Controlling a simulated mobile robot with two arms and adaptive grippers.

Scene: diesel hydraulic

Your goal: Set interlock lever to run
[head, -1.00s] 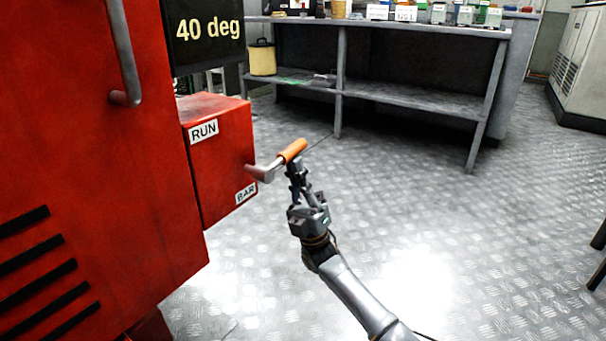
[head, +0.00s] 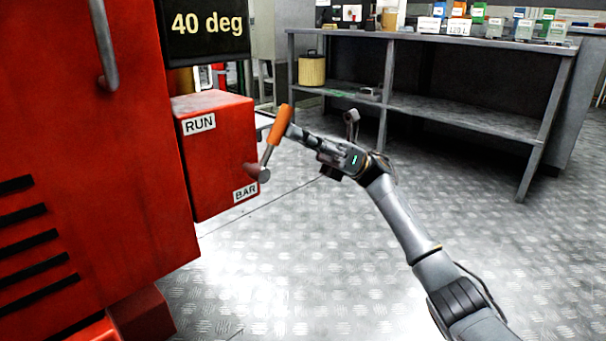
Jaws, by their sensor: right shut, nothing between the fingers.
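The interlock lever is a grey crank with an orange grip (head: 280,125), mounted on the side of a red box (head: 222,150). The box has a RUN label (head: 199,124) near its top and a BAR label (head: 245,192) near its bottom. The lever points steeply up and slightly right from its pivot, its grip about level with RUN. My right gripper (head: 292,132) comes from the right, shut and empty, with its tips against or very close to the orange grip; contact cannot be told for sure. My left gripper is not in view.
A black display reading 40 deg (head: 207,25) hangs above the box. A red cabinet (head: 80,180) with a grey handle fills the left. A grey workbench (head: 450,45) with containers stands behind. The metal floor (head: 280,270) below the box is open.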

